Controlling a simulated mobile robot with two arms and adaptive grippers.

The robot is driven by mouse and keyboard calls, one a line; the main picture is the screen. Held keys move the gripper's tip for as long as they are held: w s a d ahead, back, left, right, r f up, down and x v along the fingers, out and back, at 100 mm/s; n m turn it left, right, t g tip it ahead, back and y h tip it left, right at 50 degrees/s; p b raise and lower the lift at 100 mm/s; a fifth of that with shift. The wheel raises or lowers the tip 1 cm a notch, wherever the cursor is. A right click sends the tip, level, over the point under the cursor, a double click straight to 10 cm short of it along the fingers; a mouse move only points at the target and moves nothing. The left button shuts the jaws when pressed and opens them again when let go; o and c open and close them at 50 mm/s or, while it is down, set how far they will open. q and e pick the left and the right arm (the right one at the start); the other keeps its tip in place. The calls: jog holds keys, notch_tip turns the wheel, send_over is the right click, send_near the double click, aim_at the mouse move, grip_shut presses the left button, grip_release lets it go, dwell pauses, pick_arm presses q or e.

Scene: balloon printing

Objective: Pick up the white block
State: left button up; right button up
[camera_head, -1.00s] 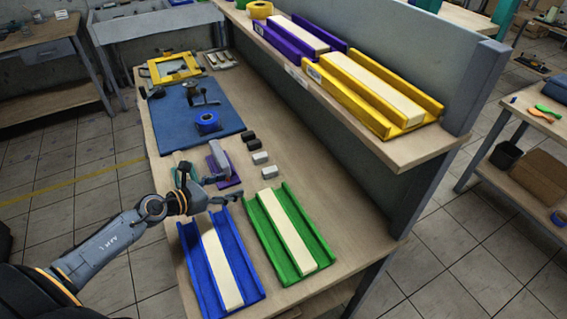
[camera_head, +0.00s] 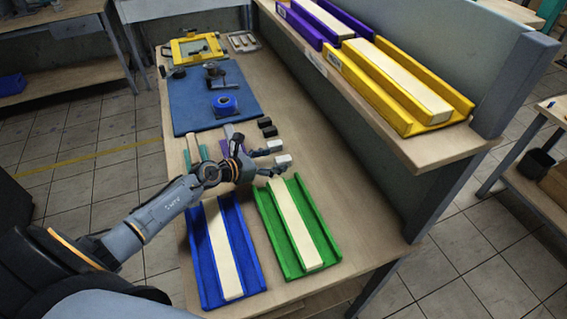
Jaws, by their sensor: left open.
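A small white block (camera_head: 283,160) lies on the table just beyond the green tray. My left gripper (camera_head: 271,161) is open, with its fingers pointing right toward the white block. The fingertips are close to the block, one on its far side and one on its near side; whether they touch it I cannot tell. A light grey block (camera_head: 275,145) shows just behind, partly covered by the far finger. My right gripper does not show.
A blue tray (camera_head: 247,254) and a green tray (camera_head: 317,238), each with a cream strip, lie in front. Two black blocks (camera_head: 267,126) sit farther back. A blue mat (camera_head: 190,105) with a tape roll lies behind. A shelf (camera_head: 437,149) with yellow and purple trays overhangs on the right.

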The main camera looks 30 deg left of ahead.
aim_at(281, 160)
pick_arm(q)
jog(key=b+x, duration=0.1)
jog(key=x, duration=0.1)
jog(key=b+x, duration=0.1)
jog(key=x, duration=0.1)
jog(key=shift+w+d+f, duration=0.1)
jog(key=shift+d+f, duration=0.05)
jog(key=shift+f, duration=0.3)
jog(key=shift+w+d+b, duration=0.1)
jog(key=shift+w+b, duration=0.2)
jog(key=shift+w, duration=0.05)
jog(key=shift+s, duration=0.1)
jog(key=shift+c, duration=0.2)
jog(key=c, duration=0.4)
grip_shut()
